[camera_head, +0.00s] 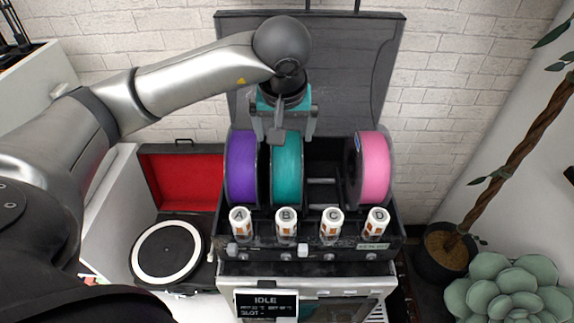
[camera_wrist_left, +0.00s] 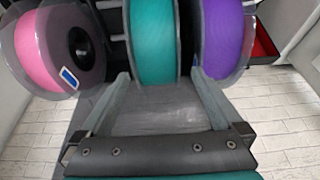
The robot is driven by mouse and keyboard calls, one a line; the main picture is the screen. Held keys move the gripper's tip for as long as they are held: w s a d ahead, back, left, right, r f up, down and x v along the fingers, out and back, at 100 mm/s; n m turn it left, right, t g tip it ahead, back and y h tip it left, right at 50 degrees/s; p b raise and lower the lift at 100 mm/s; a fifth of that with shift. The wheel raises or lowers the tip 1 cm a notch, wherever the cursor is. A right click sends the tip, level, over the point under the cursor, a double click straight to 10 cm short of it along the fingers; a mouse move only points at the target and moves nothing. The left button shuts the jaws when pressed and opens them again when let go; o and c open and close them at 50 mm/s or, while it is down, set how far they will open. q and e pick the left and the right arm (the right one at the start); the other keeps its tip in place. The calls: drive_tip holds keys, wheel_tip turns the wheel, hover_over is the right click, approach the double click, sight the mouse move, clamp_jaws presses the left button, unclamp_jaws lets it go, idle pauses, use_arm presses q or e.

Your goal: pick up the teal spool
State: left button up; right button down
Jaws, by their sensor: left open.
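The teal spool (camera_head: 287,172) stands upright in the open black spool box, between the purple spool (camera_head: 241,168) and the pink spool (camera_head: 373,167), above the label B. My left gripper (camera_head: 283,135) is open over the back upper part of the teal spool. In the left wrist view, the teal spool (camera_wrist_left: 153,40) lies ahead between the two fingers of my left gripper (camera_wrist_left: 162,82), with the purple spool close to one finger. I cannot tell whether the fingers touch the teal spool. My right gripper is not in view.
The box lid (camera_head: 345,70) stands raised behind the spools. White cylinders labelled A to D line the box front. The slot between teal and pink is empty. A record player (camera_head: 168,250) sits at left, and plants (camera_head: 505,287) at right.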

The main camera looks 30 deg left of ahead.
sight(287, 140)
use_arm(q)
drive_tip(key=shift+w+p+x, duration=0.25)
drive_tip(key=shift+p+x, duration=0.05)
drive_tip(key=shift+x, duration=1.2)
drive_tip(key=shift+w+p+x, duration=0.2)
drive_tip(key=shift+p+x, duration=0.05)
drive_tip(key=shift+x, duration=1.3)
drive_tip(key=shift+r, duration=0.15)
clamp_jaws()
drive_tip(key=shift+w+r, duration=0.1)
drive_tip(key=shift+r, duration=0.05)
